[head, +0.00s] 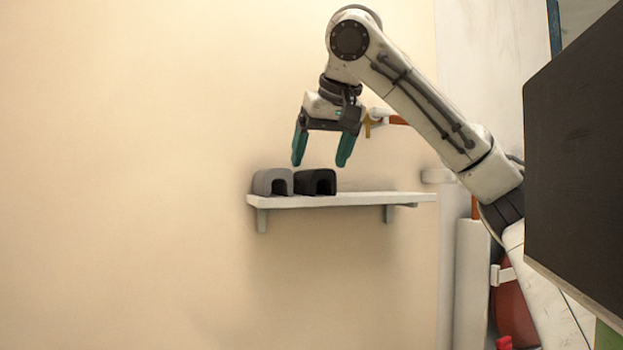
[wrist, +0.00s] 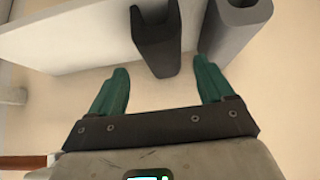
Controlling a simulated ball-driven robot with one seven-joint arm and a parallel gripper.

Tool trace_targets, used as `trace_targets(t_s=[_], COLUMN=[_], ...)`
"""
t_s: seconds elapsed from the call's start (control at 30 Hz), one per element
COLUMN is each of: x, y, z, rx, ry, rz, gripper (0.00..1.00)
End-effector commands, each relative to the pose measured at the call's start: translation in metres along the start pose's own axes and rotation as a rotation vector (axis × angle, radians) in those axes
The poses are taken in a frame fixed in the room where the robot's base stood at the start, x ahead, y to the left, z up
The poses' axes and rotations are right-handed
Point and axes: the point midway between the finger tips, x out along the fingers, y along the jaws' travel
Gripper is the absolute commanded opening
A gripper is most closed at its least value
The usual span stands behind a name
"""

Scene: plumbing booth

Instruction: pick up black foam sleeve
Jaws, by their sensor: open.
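The black foam sleeve (head: 316,182) is arch-shaped and sits on the wall shelf, close beside a grey sleeve of the same shape. My gripper (head: 319,162) is open and empty above the shelf, with its teal fingers pointing down. In the wrist view the dark sleeve (wrist: 158,40) shows ahead of the gap between my fingertips (wrist: 164,74), nearer the right finger. No contact between fingers and sleeve can be made out.
The grey sleeve (head: 272,182) stands just left of the black one and also shows in the wrist view (wrist: 238,25). The white shelf (head: 375,198) is bare to the right. A pipe with a yellow-handled valve (head: 368,124) is on the wall behind my gripper. A dark panel (head: 575,150) stands at right.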

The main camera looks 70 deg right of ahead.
Motion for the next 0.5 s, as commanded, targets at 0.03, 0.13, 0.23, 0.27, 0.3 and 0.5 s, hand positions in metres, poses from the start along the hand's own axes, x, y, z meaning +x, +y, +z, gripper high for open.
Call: trace_targets(t_s=[0.03,0.13,0.23,0.27,0.3,0.5], x=[0.002,0.009,0.020,0.024,0.031,0.052], y=[0.000,-0.002,-0.003,-0.004,-0.004,-0.005], z=[0.000,0.000,-0.001,-0.001,-0.001,0.001], rx=[0.000,-0.002,-0.001,0.000,0.001,0.000], ry=[0.000,-0.002,-0.003,-0.002,-0.002,0.000], rz=[-0.001,-0.002,0.000,0.002,0.002,0.000], gripper=[0.81,0.81,0.81,0.81,0.81,0.81])
